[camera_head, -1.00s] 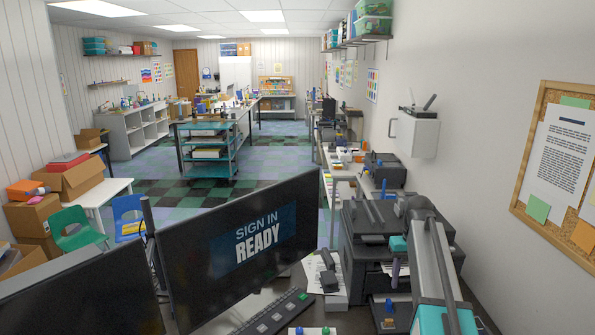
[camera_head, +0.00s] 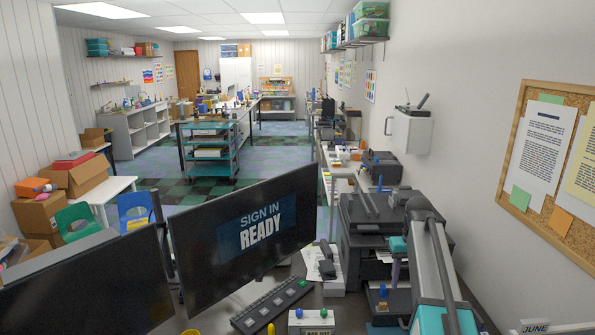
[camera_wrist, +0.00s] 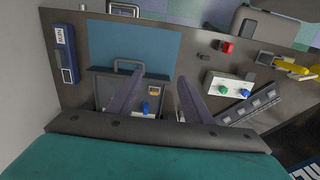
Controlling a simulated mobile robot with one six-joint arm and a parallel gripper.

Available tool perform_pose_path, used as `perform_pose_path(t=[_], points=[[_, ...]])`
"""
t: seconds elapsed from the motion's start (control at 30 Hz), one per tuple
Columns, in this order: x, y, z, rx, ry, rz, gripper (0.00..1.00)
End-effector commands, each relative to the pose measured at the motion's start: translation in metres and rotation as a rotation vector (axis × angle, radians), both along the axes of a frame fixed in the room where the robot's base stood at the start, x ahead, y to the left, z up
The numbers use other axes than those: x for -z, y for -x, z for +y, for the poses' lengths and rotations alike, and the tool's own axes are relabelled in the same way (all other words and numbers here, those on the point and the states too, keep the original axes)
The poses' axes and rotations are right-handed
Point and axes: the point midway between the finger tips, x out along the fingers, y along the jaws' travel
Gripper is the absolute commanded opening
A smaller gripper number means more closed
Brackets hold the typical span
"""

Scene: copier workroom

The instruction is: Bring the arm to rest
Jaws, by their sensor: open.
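My arm rises from the bottom right of the head view and bends down over the dark copier. My gripper (camera_head: 395,270) hangs at its end, small and partly hidden there. In the wrist view my gripper (camera_wrist: 160,77) shows two dark purple-grey fingers spread apart, with nothing held between them. Below the fingers are a grey tray with a handle (camera_wrist: 128,72), a small blue piece (camera_wrist: 146,107) and a small orange-tan block (camera_wrist: 154,92). I cannot tell how far above them the fingertips are.
A monitor reading "SIGN IN READY" (camera_head: 250,225) and a second dark monitor (camera_head: 90,290) stand left. A button strip (camera_head: 270,305) and a knob box (camera_head: 311,320) lie in front. A wall cabinet (camera_head: 409,132) and a corkboard (camera_head: 520,185) are on the right. Open floor lies beyond.

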Motion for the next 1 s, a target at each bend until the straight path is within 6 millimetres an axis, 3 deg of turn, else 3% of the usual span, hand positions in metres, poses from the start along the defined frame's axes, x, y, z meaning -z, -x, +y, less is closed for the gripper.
perform_pose_path(t=[0.37, 0.57, 1.0], points=[[0.047, 0.012, 0.013, -0.002, -0.006, 0.028, 0.45], [0.085, 0.023, 0.024, -0.004, -0.010, 0.051, 0.45], [0.225, 0.083, 0.064, -0.006, -0.023, 0.145, 0.45]])
